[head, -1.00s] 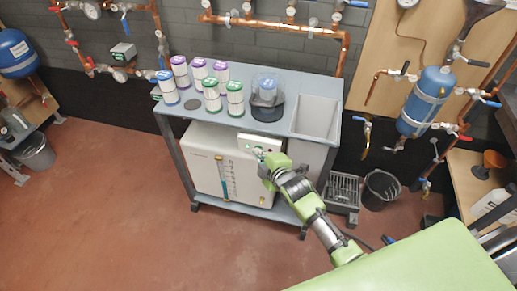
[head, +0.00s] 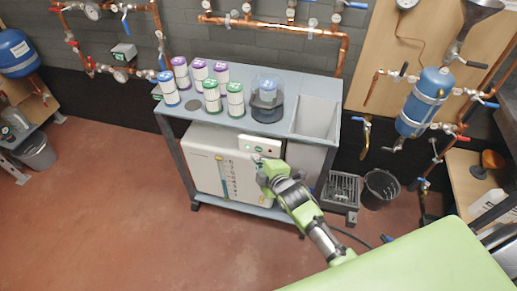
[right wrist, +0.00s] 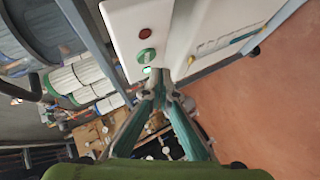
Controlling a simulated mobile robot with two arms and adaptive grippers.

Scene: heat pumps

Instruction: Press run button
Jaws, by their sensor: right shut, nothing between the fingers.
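The white machine (head: 207,172) stands on the lower shelf of the grey bench. Its control panel (head: 260,146) is at the upper right of its front. In the right wrist view the panel shows a red button (right wrist: 145,34), a green button (right wrist: 147,56) and a small lit green spot (right wrist: 147,70). My right gripper (head: 260,163) is in front of the panel's lower edge. Its fingers (right wrist: 167,77) are closed together and empty, with the tips just beside the lit spot; I cannot tell whether they touch the panel. My left gripper is out of view.
Several labelled canisters (head: 212,97) and a clear-covered jar (head: 267,98) stand on the bench top, beside a grey basin (head: 316,118). A dark bucket (head: 380,187) and a wire crate (head: 342,191) stand on the floor to the right. The floor at left is open.

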